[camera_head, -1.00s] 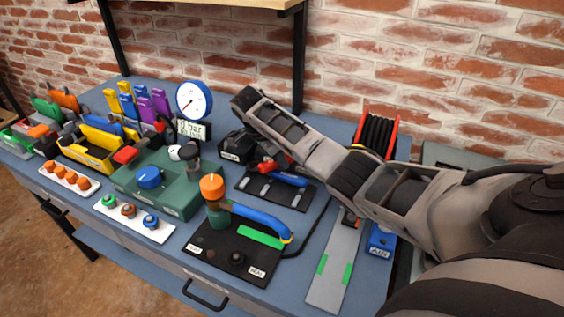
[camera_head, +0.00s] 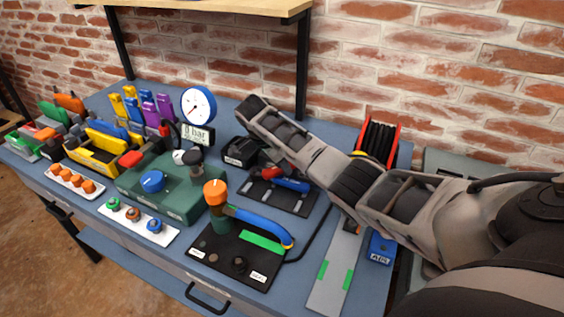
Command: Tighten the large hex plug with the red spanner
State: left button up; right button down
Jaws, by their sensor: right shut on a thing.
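My right arm comes in from the right, with its dark grey forearm above the bench. My right gripper (camera_head: 262,166) is low behind the forearm and mostly hidden. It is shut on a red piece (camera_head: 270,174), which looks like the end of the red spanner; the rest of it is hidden. This red piece is beside a blue-handled tool over a black mat (camera_head: 298,205). I cannot single out the large hex plug for sure. My left gripper is not in view.
A green unit (camera_head: 185,205) with a blue knob stands left of centre, a round gauge (camera_head: 198,105) behind it. Coloured caps and tools crowd the left. A brick wall closes the back.

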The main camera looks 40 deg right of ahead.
jog(key=shift+r, duration=0.2)
jog(key=shift+r, duration=2.35)
jog(key=shift+r, duration=0.1)
notch_tip(320, 180, up, 7)
jog(key=s+a+n+t+y, duration=0.4)
jog(key=s+a+n, duration=1.1)
jog(key=a+n, duration=0.4)
jog(key=shift+s+a+t+y, duration=0.2)
jog(key=shift+t+y, duration=0.1)
jog(key=shift+t, duration=0.1)
jog(key=shift+w, duration=0.1)
